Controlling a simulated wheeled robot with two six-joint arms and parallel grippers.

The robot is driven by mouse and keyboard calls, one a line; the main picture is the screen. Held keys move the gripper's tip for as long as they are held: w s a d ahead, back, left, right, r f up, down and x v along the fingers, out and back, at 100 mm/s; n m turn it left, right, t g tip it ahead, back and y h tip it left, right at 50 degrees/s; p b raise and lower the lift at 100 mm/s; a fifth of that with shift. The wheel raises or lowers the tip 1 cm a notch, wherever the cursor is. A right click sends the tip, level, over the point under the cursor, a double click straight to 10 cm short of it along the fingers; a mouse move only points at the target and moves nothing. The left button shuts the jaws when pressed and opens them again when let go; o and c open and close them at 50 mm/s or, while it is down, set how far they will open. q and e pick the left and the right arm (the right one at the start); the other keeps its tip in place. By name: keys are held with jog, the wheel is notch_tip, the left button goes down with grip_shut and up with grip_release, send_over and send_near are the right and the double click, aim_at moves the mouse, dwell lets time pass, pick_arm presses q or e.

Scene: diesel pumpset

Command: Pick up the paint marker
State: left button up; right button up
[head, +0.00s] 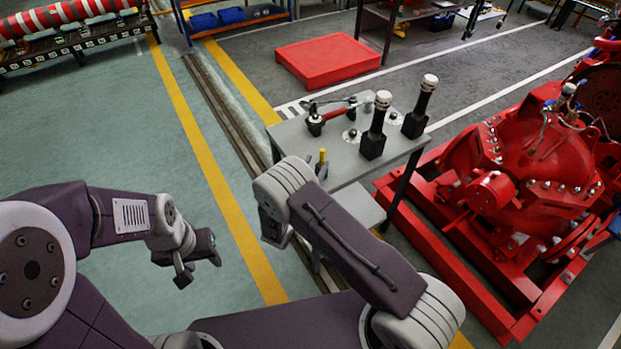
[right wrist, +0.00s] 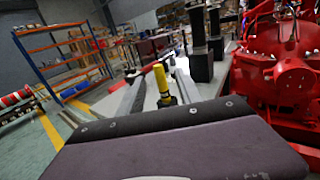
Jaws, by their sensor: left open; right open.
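The paint marker (head: 322,157), yellow with a dark lower part, stands upright near the front left corner of the grey table (head: 345,168). It also shows in the right wrist view (right wrist: 161,80), above a dark panel of my own arm. My right gripper (head: 274,230) is just left of and in front of the table, pointing down and partly hidden by its own wrist. It is open, empty and apart from the marker. My left gripper (head: 197,265) is open and empty over the floor, well left of the table.
Two black posts with pale caps (head: 376,127) (head: 421,108) stand on the table, right of the marker. A red-handled tool (head: 333,115) lies behind it. A red pump (head: 535,150) on a red frame stands at the right. The floor at the left is clear.

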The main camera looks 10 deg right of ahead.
jog(key=f+p+x, duration=0.1)
jog(key=x, duration=0.8)
jog(key=shift+f, duration=0.3)
grip_shut()
